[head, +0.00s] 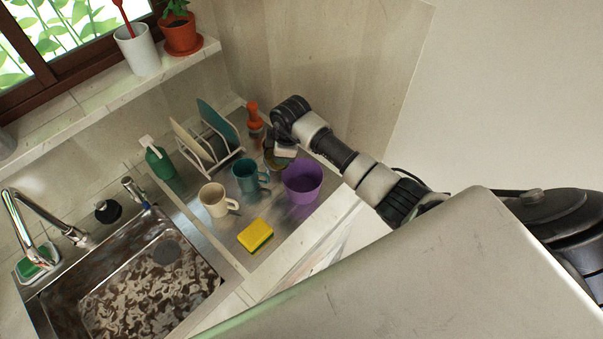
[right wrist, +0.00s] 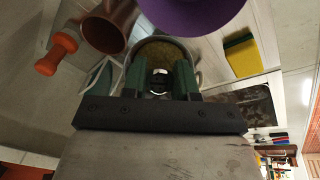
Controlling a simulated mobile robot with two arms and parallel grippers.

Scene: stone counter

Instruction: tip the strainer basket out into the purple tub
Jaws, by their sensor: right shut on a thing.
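The purple tub (head: 303,183) stands upright on the metal drainboard, right of the teal mug; part of it also shows at the top of the right wrist view (right wrist: 190,12). The strainer basket (head: 275,163) is a small round vessel just left of and behind the tub, partly hidden by my right gripper (head: 284,150). In the right wrist view the basket (right wrist: 158,47) shows a pale rim and an olive-brown inside. My right gripper (right wrist: 160,82) is shut on the basket at its near side. Whether the basket touches the drainboard is unclear. My left gripper is not in view.
A teal mug (head: 247,176), a cream mug (head: 214,200) and a yellow sponge (head: 255,235) are near the tub. A dish rack (head: 213,150), a green bottle (head: 159,163) and an orange-topped thing (head: 253,117) stand behind. The sink (head: 150,280) is at the left.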

